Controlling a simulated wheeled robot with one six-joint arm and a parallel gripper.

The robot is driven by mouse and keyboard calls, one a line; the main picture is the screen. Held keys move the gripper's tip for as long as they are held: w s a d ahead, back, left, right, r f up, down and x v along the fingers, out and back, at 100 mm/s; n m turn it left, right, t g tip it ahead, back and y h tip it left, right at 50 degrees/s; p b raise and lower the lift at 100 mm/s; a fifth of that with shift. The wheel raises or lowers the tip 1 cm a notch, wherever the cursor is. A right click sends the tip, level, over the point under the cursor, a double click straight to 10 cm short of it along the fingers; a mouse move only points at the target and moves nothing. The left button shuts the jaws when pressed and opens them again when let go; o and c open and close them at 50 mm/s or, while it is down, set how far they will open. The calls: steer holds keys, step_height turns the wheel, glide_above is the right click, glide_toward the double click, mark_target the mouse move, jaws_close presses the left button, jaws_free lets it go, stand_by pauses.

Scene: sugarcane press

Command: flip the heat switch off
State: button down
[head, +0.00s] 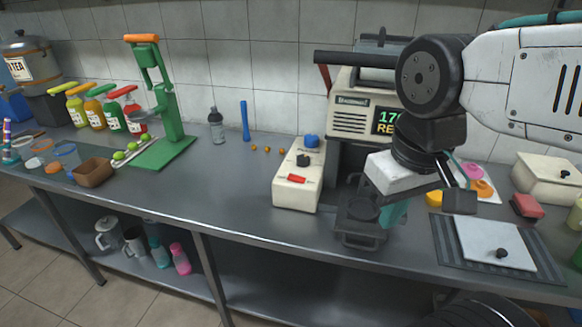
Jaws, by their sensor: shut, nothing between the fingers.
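A cream control box (291,196) stands on the steel counter, left of my gripper. On its top are a red switch (297,179), a black knob (303,160) and a blue button (311,141). Any label naming the heat switch is too small to read, and the red switch's position cannot be told. My gripper (460,200) is shut and empty, above the counter to the right of the box and apart from it. A cream machine (350,118) with a lit display (386,121) stands behind, partly hidden by my arm.
A black drip stand (362,236) sits between the box and my gripper. A white lidded tray (494,244) on a striped mat lies to the right. A green press (165,105) and colored bottles (103,115) stand left. Counter left of the box is mostly clear.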

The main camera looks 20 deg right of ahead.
steer(key=w+r+m, duration=0.2)
steer(key=w+m, duration=0.1)
steer(key=w, duration=1.2)
steer(key=m+t+h, duration=0.1)
steer(key=m+t, duration=0.1)
steer(key=m, duration=0.2)
glide_above(288, 176)
steer(key=s+a, duration=0.1)
steer(key=s, duration=0.3)
step_height(288, 176, down, 4)
steer(key=shift+s+f, duration=0.1)
steer(key=x, duration=1.2)
steer(key=shift+s+a+f, duration=0.1)
steer(key=shift+s+f, duration=0.15)
steer(key=shift+s, duration=0.1)
steer(key=shift+w+a+f, duration=0.1)
steer(key=shift+w+f, duration=0.05)
steer(key=shift+f, duration=0.6)
